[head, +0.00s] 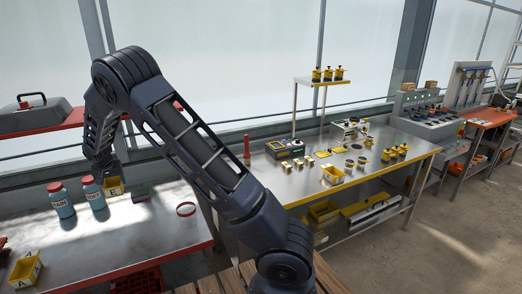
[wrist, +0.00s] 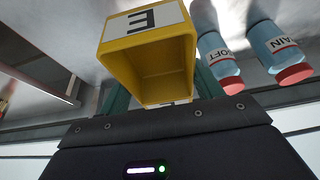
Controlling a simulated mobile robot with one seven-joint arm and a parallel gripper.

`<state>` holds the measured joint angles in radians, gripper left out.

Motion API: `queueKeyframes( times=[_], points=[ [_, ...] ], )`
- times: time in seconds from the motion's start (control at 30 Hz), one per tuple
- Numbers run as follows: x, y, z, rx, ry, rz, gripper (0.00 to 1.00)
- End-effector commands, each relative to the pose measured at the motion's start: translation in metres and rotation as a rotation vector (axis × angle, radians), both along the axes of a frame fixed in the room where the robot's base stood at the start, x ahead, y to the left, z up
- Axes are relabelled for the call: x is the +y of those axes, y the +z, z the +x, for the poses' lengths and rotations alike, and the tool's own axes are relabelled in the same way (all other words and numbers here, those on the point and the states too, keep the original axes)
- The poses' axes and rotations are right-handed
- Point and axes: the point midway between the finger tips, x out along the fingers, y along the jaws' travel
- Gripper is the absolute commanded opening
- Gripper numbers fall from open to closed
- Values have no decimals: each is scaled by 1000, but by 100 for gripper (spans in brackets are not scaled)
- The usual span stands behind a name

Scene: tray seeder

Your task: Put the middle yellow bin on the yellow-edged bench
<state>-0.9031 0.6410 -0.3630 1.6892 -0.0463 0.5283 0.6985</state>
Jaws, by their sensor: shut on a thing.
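My gripper (head: 104,172) is shut on a small yellow bin labelled E (head: 113,188) at the back of the red-edged bench on the left. In the wrist view the open yellow bin (wrist: 147,62) sits between the green fingers. I cannot tell whether its base is clear of the bench top. Another yellow bin, labelled A (head: 26,270), stands at the front left of the same bench. The yellow-edged bench (head: 400,167) stands right of centre, beyond my arm, with its top partly covered by small items.
Blue bottles with red caps (head: 61,201) stand just left of the held bin.

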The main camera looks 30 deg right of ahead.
Motion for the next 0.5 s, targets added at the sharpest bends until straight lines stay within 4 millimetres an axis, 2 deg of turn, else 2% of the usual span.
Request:
queueKeyframes(
  times=[0.03,0.2,0.5],
  points=[
    [-23,-4,8,1,-14,-1,39],
    [-94,-19,28,2,-45,0,39],
    [-215,-39,45,1,-93,1,39]
  ],
)
